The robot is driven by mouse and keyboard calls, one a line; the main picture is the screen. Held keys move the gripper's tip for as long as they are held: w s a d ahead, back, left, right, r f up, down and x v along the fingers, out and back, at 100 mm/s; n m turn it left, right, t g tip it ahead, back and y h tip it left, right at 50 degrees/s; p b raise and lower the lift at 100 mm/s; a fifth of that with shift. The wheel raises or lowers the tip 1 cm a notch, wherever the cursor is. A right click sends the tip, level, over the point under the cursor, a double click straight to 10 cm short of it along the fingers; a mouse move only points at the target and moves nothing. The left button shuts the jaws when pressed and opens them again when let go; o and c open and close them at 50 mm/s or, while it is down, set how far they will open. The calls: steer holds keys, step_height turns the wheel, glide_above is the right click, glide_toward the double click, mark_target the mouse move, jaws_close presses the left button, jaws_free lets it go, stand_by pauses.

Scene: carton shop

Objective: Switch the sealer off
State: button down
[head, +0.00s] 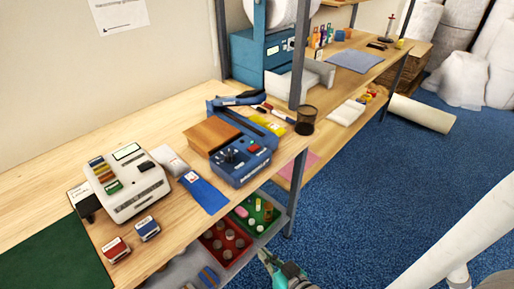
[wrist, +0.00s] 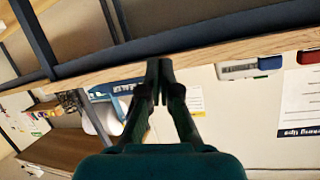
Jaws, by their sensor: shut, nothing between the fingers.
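The sealer (head: 240,145) is a blue machine near the front edge of the wooden bench in the head view. Its front box (head: 241,161) has a dark knob, small buttons and a red part on its face. Its long arm (head: 240,99) reaches toward the back. The state of its switch is too small to tell. My gripper (head: 272,262) is low in the head view, below and in front of the bench edge, apart from the sealer. In the wrist view the fingers (wrist: 159,72) are together and empty, close to a wooden edge.
A white label machine (head: 128,185) and two stamps stand left of the sealer. A blue sheet (head: 203,193) lies beside it. A dark cup (head: 306,120) stands by the metal post (head: 299,55). Red and green bins (head: 225,241) sit below the bench. Blue floor (head: 345,210) is clear to the right.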

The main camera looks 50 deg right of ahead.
steer(key=w+d+r+n+t+y, duration=0.1)
steer(key=w+d+r+y, duration=0.1)
steer(key=w+d+r, duration=1.15)
steer(key=d+r+n+y, duration=0.1)
steer(key=d+r+n, duration=0.1)
steer(key=d+r, duration=0.3)
steer(key=shift+s+d+r+n, duration=0.4)
steer(key=shift+s+d, duration=0.05)
steer(key=shift+d, duration=0.65)
steer(key=shift+w, duration=0.15)
glide_above(257, 154)
steer(key=shift+s+d+f, duration=0.1)
steer(key=shift+s+f, duration=0.05)
steer(key=shift+f, duration=0.45)
steer(key=shift+s+d+f, duration=0.1)
steer(key=shift+s+f, duration=0.05)
steer(key=shift+f, duration=0.4)
steer(key=f, duration=0.3)
steer(key=shift+w+a, duration=0.2)
steer(key=shift+w, duration=0.05)
steer(key=shift+f, duration=0.55)
steer(key=shift+a, duration=0.1)
